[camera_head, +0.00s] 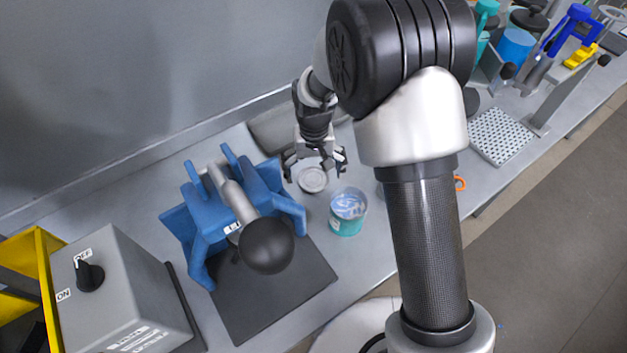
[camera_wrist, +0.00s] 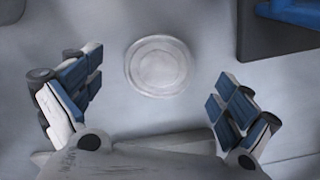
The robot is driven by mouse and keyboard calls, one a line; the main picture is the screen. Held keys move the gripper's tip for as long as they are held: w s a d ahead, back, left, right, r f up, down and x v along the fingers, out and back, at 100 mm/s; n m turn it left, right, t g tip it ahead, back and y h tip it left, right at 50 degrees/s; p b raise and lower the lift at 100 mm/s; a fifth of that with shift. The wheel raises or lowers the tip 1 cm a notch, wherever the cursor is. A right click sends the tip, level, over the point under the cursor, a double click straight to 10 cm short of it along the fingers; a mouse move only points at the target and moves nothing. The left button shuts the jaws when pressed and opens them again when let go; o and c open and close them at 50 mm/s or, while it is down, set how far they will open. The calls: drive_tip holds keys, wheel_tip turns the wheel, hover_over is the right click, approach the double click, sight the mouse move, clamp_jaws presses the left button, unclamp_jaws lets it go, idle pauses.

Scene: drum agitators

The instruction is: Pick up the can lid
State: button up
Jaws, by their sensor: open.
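The can lid (camera_head: 312,180) is a round, pale grey disc lying flat on the metal bench, between the blue clamp machine and an open can. In the wrist view the lid (camera_wrist: 158,66) lies ahead of the space between my fingers, a little above the line of the fingertips in the picture. My gripper (camera_head: 315,163) is open and empty above the bench close to the lid. Its two blue-padded fingers (camera_wrist: 160,92) stand wide apart on either side, and no contact with the lid shows. The can (camera_head: 348,212), teal with blue-white contents, stands just right of the lid.
The blue clamp machine (camera_head: 232,200) with a black ball knob stands left of the lid on a dark base plate (camera_head: 270,290). A grey switch box (camera_head: 118,290) is at lower left. A perforated plate (camera_head: 500,136) and blue and teal equipment are at right. A wall runs behind.

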sight(313, 180)
wheel_tip(313, 180, down, 3)
drive_tip(key=shift+r, duration=0.2)
drive_tip(key=shift+c, duration=0.3)
drive_tip(key=c, duration=0.8)
